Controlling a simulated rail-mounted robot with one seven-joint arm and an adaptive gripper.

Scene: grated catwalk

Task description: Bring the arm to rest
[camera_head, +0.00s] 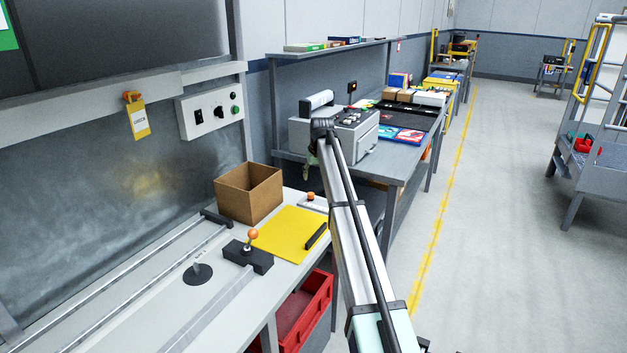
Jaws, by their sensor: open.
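My arm reaches from the bottom of the picture up and away, past the right edge of the near workbench (130,335). At its far end is a dark joint, and my gripper (308,169) hangs down there, small and partly hidden behind the arm. It is open, and I see nothing held in it. It shows in front of the grey machine (362,134) on the far bench; I cannot tell the distance between them.
An open cardboard box (249,192), a yellow sheet (288,233) and an orange-knobbed lever (252,237) are on the near bench. A red bin (318,300) sits below. The far bench (398,172) carries several items.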

